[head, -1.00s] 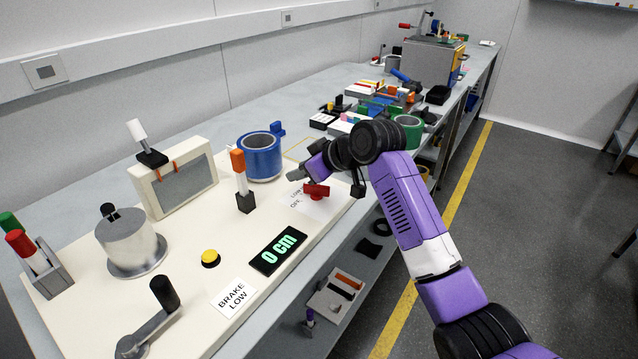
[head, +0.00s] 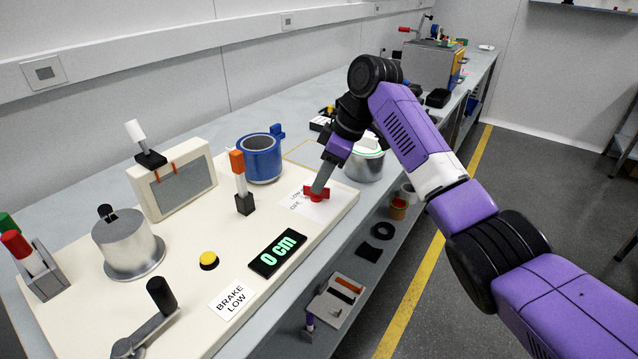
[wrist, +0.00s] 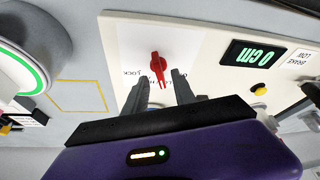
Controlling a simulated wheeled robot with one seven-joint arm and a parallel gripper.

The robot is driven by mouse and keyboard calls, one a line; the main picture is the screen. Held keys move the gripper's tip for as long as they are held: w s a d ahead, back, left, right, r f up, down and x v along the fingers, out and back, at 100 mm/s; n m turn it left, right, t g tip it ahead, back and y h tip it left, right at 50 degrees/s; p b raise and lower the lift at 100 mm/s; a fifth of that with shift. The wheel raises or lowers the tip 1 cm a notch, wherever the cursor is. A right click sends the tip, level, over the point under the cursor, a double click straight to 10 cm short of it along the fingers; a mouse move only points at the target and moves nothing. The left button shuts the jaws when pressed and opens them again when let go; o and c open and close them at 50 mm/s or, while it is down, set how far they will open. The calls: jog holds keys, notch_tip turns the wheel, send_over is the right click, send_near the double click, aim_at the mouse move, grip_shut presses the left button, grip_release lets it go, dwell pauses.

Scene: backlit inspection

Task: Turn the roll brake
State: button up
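The roll brake is a red knob (head: 316,194) on a white label card (head: 300,206) near the right end of the cream panel. In the wrist view the knob (wrist: 158,66) has its narrow pointer towards the fingers; the label text is partly hidden. My gripper (head: 321,186) points steeply down at the knob in the head view. In the wrist view my gripper (wrist: 160,76) is open, with one finger on each side of the knob's pointer; contact cannot be told. A card (head: 233,299) reads BRAKE LOW. The display (head: 277,254) reads 0 cm.
A yellow button (head: 208,260) and a crank (head: 150,322) are nearer the front. The panel around the knob is fairly clear.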

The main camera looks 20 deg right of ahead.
jog(key=shift+x, duration=1)
jog(key=shift+c, duration=0.2)
grip_shut()
